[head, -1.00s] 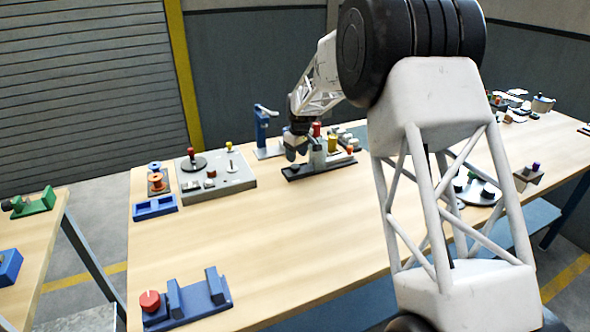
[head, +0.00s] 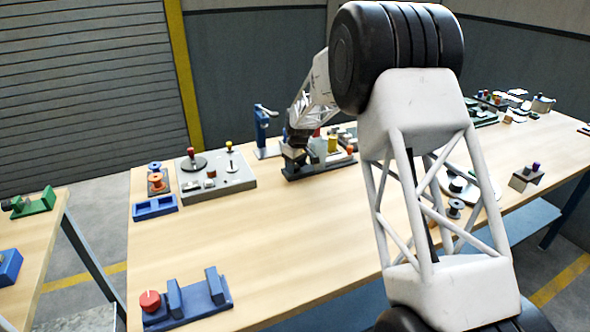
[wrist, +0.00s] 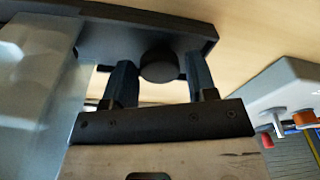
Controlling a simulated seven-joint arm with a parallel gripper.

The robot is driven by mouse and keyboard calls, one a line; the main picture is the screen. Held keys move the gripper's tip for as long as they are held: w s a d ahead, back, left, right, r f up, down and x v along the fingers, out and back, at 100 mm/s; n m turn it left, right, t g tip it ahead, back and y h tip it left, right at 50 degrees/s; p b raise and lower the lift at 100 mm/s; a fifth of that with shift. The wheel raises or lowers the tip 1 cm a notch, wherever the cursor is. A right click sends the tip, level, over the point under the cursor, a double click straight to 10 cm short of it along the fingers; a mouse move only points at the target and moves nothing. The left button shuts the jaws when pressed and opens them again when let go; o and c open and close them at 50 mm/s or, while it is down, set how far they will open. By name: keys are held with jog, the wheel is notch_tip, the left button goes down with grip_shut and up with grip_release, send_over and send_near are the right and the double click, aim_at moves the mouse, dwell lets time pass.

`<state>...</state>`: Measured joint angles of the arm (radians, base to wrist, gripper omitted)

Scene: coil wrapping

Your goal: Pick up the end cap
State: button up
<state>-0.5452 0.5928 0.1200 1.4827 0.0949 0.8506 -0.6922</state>
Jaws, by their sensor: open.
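The end cap appears to be the dark round piece (wrist: 160,67) in the wrist view, beside the edge of a dark base plate (wrist: 110,14). My gripper (head: 292,158) is low at the dark fixture (head: 320,172) on the far side of the table in the head view. In the wrist view its two dark fingers stand apart, one on each side of the round piece, with small gaps visible. I cannot tell whether either finger touches it. In the head view the round piece is too small or hidden to make out.
A light grey block (wrist: 30,75) stands close on the left in the wrist view. A grey control panel (head: 228,179) with knobs lies left of the fixture, and a blue stand (head: 262,130) rises behind. The front middle of the table (head: 290,240) is clear.

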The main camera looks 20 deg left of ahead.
dwell(0.3)
jog(key=c, duration=0.7)
jog(key=shift+r, duration=0.1)
jog(key=shift+r, duration=0.85)
jog(key=shift+s+r, duration=0.1)
jog(key=shift+r, duration=0.8)
jog(key=s+d, duration=0.2)
jog(key=s, duration=0.2)
jog(key=s+d+r, duration=0.1)
jog(key=s+d, duration=0.2)
jog(key=s, duration=0.2)
jog(key=s+d, duration=0.3)
jog(key=s, duration=0.1)
jog(key=shift+s+d+r, duration=0.15)
jog(key=shift+s+d, duration=0.05)
jog(key=shift+s, duration=0.05)
